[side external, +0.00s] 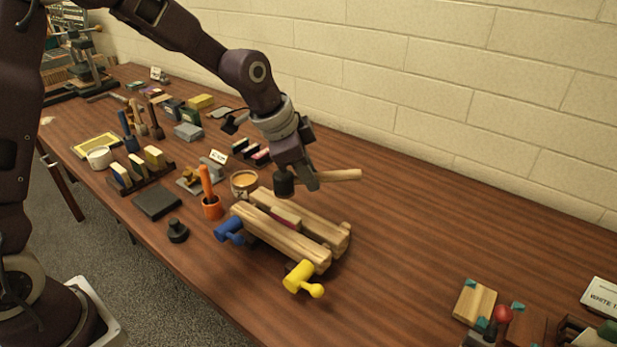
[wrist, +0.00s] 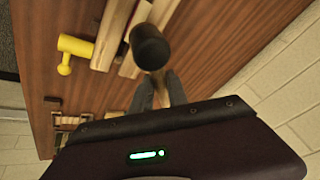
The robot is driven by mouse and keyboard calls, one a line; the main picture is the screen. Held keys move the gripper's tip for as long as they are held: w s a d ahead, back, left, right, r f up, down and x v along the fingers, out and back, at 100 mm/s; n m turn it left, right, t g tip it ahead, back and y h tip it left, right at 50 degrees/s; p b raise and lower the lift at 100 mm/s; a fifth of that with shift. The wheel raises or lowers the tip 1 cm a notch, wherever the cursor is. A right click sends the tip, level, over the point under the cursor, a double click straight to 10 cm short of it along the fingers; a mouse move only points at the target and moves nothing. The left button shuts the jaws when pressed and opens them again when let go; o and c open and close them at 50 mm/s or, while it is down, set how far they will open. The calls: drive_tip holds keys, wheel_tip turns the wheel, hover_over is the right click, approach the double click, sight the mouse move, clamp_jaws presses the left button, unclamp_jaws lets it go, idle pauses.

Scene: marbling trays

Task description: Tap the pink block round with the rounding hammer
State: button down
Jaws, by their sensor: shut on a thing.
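The rounding hammer has a dark cylindrical head (side external: 284,184) and a pale wooden handle (side external: 340,175). My gripper (side external: 308,181) is shut on the handle close to the head and holds the hammer above the wooden press. The pink block (side external: 286,216) lies between the two long beams of the press (side external: 285,240), with its top showing. The head appears apart from the block.
The press has a blue handle (side external: 229,229) and a yellow handle (side external: 303,279) on its near side. Blocks and tools crowd the table farther left.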

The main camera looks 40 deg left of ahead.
drive_tip(key=shift+d+f, duration=0.65)
drive_tip(key=shift+f, duration=0.35)
drive_tip(key=shift+d+f, duration=0.6)
drive_tip(key=shift+f, duration=0.4)
drive_tip(key=shift+f, duration=0.2)
drive_tip(key=shift+f, duration=0.35)
drive_tip(key=shift+r, duration=0.6)
drive_tip(key=shift+f, duration=0.4)
drive_tip(key=shift+f, duration=0.25)
